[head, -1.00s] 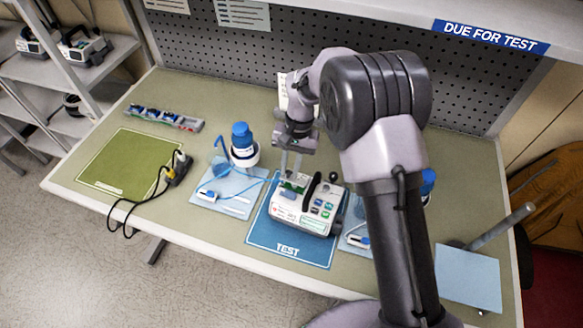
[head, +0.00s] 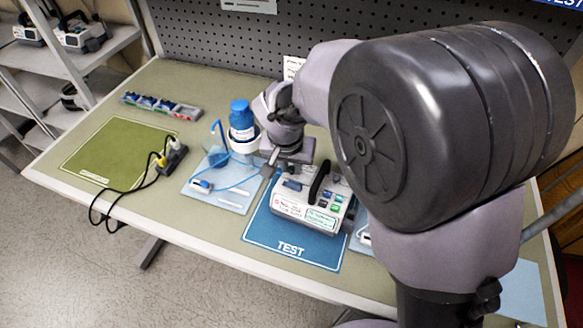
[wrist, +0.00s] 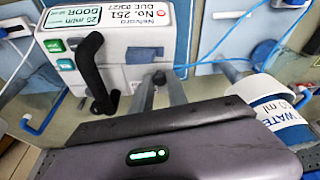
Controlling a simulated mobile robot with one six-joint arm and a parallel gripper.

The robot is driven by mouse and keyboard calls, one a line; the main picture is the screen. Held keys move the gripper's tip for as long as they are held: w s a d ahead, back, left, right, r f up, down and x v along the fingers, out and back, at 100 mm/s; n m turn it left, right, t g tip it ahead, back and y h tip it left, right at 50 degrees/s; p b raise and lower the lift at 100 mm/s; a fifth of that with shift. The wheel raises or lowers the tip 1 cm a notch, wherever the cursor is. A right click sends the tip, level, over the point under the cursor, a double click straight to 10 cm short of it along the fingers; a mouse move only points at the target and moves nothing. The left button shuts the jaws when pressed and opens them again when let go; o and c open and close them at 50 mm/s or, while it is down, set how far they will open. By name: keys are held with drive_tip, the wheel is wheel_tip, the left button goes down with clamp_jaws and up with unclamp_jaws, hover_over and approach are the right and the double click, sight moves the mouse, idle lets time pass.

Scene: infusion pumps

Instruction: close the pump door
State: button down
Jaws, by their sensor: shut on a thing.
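The white infusion pump (head: 310,205) stands on the blue TEST mat (head: 262,232), its black handle (head: 320,180) upright. The wrist view shows its labelled face (wrist: 110,28) and the black handle (wrist: 92,65) close by. My gripper (head: 268,172) is low at the pump's left rear side. Its two fingers (wrist: 158,80) converge at the tips against the pump's pale side. They are shut, apparently on the edge of the pump door. The door is hard to make out, and I cannot tell how far open it stands.
A blue-capped bottle (head: 241,118) in a white cup stands behind my gripper, close to my wrist. A pale blue mat (head: 228,198) with tubing lies left of the pump. A black cable block (head: 172,155) and a green mat (head: 110,155) are further left.

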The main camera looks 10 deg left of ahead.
idle(0.3)
drive_tip(key=c, duration=1.3)
unclamp_jaws()
drive_tip(key=p+v, duration=0.5)
drive_tip(key=v, duration=1.2)
drive_tip(key=shift+r+p, duration=0.2)
drive_tip(key=shift+p, duration=0.1)
drive_tip(key=s+d+r+m+y+b, duration=0.1)
drive_tip(key=s+d+b, duration=0.1)
drive_tip(key=d, duration=0.4)
drive_tip(key=s+d+r+m+b, duration=0.1)
drive_tip(key=s+d, duration=0.1)
drive_tip(key=d, duration=0.3)
drive_tip(key=s+d+f+m+t+y+b, duration=0.1)
drive_tip(key=s+d+f+m+t+b, duration=0.1)
drive_tip(key=s+d, duration=0.7)
drive_tip(key=s+f, duration=0.1)
drive_tip(key=s, duration=0.1)
drive_tip(key=shift+s+b, duration=0.3)
